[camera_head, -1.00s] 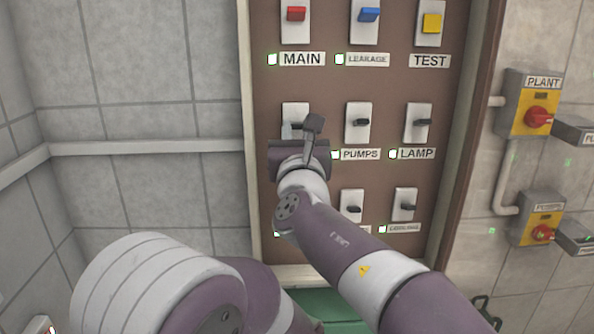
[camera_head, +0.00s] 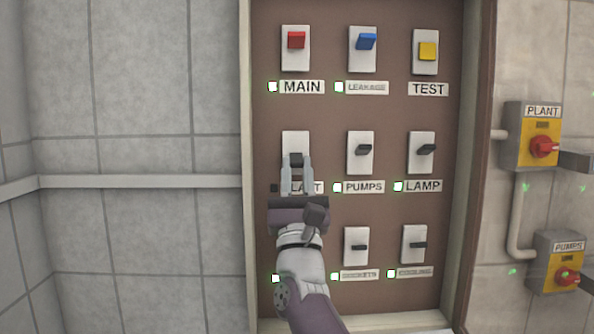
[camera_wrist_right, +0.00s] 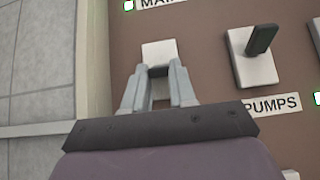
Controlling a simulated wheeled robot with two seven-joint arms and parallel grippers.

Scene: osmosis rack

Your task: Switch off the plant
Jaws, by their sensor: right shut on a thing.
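The brown panel (camera_head: 390,110) carries a switch with a white plate (camera_head: 295,139), above a partly hidden label ending in "ANT" (camera_head: 312,187). Its small indicator (camera_head: 273,188) is dark. My right gripper (camera_head: 297,165) is shut on this switch's dark lever (camera_head: 296,157). In the right wrist view, the fingers (camera_wrist_right: 158,75) stand on both sides of the lever, in front of the white plate (camera_wrist_right: 159,51). A yellow box labelled PLANT (camera_head: 520,150) with a red rotary knob (camera_head: 543,147) is on the wall at right. My left gripper is not in view.
Close by are the red MAIN switch (camera_head: 296,40), the blue LEAKAGE switch (camera_head: 366,41), the yellow TEST switch (camera_head: 428,51), PUMPS (camera_head: 364,149) and LAMP (camera_head: 426,149). Their visible indicators are green. A frame edge (camera_head: 249,230) borders the panel. A PUMPS box (camera_head: 556,262) is at lower right.

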